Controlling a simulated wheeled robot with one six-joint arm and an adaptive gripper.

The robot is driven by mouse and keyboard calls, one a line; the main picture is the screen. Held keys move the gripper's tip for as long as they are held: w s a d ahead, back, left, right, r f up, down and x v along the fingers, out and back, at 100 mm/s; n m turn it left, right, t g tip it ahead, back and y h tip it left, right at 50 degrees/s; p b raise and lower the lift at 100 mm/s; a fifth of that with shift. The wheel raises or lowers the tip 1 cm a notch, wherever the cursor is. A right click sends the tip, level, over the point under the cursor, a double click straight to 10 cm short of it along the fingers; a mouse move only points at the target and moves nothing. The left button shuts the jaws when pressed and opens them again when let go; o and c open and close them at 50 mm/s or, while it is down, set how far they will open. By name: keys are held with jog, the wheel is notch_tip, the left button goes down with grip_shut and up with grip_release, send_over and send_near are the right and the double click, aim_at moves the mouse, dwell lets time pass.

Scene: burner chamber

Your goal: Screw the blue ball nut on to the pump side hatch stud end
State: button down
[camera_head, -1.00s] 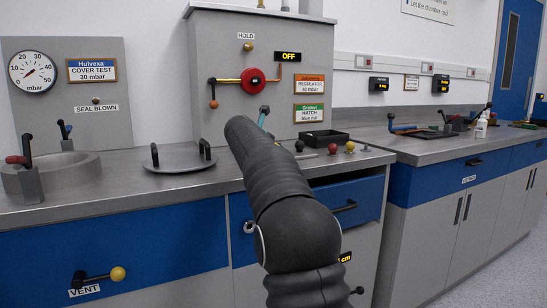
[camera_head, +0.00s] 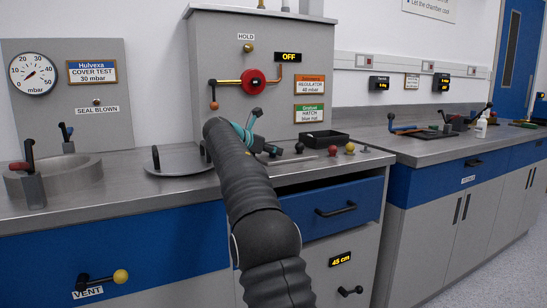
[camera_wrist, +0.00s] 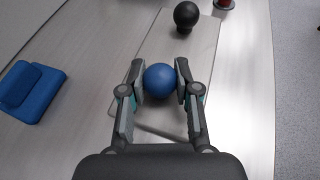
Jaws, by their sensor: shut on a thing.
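The blue ball nut (camera_wrist: 159,80) sits between both fingers in the wrist view. My gripper (camera_wrist: 159,82) is shut on it, a finger pad touching each side. In the head view my gripper (camera_head: 268,148) is low over the counter, left of the other ball nuts; the blue ball cannot be made out there. I cannot tell whether it is clear of the surface. I cannot tell which stud is the pump side one.
A round lid with black handles (camera_head: 180,160) lies left of my arm. A blue pad (camera_wrist: 32,90) lies left.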

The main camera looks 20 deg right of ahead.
jog(key=shift+w+a+f, duration=0.1)
jog(key=shift+w, duration=0.1)
jog(key=shift+m+g, duration=0.5)
jog(key=c, duration=0.8)
grip_release()
jog(key=shift+o, duration=0.2)
jog(key=o, duration=0.3)
jog(key=shift+s, duration=0.1)
